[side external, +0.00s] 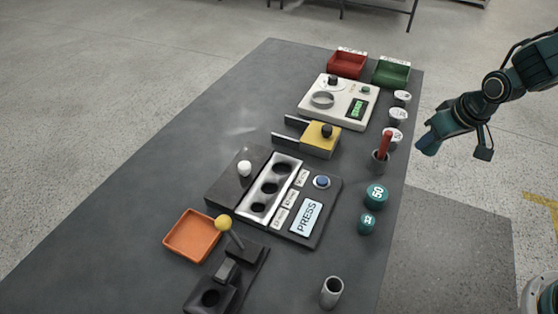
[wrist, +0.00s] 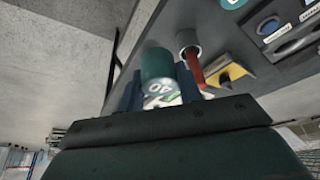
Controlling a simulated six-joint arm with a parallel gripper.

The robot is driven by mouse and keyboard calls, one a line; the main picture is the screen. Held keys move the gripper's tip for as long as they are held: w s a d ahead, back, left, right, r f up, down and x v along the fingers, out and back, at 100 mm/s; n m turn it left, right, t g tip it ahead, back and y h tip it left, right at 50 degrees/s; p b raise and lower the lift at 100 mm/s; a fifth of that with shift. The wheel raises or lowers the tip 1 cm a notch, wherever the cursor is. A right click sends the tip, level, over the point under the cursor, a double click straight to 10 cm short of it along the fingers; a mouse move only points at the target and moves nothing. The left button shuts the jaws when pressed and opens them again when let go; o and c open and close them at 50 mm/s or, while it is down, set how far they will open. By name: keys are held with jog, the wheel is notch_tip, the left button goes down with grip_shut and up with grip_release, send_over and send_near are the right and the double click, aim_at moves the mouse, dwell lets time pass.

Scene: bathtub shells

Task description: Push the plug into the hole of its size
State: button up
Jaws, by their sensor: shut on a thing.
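My gripper (side external: 430,143) is raised off the right edge of the table. In the wrist view, my gripper (wrist: 160,94) is shut on a teal plug (wrist: 158,68) marked 40. The plug cannot be made out clearly in the side view. A silver plate (side external: 246,206) with three dark round holes (side external: 270,188) in a row is set in a black panel on the table, well left of my gripper. The holes look empty. Small labels beside them are too small to read. Two other teal plugs, a larger one (side external: 376,195) marked 50 and a smaller one (side external: 366,223), stand right of the panel.
The panel has a blue button (side external: 321,181), a white knob (side external: 244,168) and a PRESS screen (side external: 306,216). A cup (side external: 380,161) with a red stick stands near the table edge. A yellow block (side external: 320,138), orange tray (side external: 193,235), joystick (side external: 224,223) and grey tube (side external: 331,291) stand around. The table's left side is clear.

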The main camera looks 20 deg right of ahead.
notch_tip(320, 180, up, 13)
jog(key=w+a+r+n+y, duration=0.1)
jog(key=w+a+n, duration=0.25)
jog(key=a, duration=0.75)
jog(key=w+a+r+n+y, duration=0.1)
jog(key=w+a+r+n, duration=0.3)
jog(key=a, duration=0.7)
jog(key=n+g+y, duration=0.2)
jog(key=n+g, duration=0.2)
jog(key=n, duration=0.5)
send_over(177, 280)
jog(key=d, duration=0.2)
notch_tip(177, 280, down, 5)
jog(key=shift+y, duration=0.3)
jog(key=shift+s+a+f, duration=0.1)
jog(key=shift+f, duration=1.1)
jog(key=shift+a+f, duration=0.1)
jog(key=shift+f, duration=1.1)
jog(key=shift+f, duration=0.15)
notch_tip(177, 280, down, 20)
jog(key=shift+r, duration=0.15)
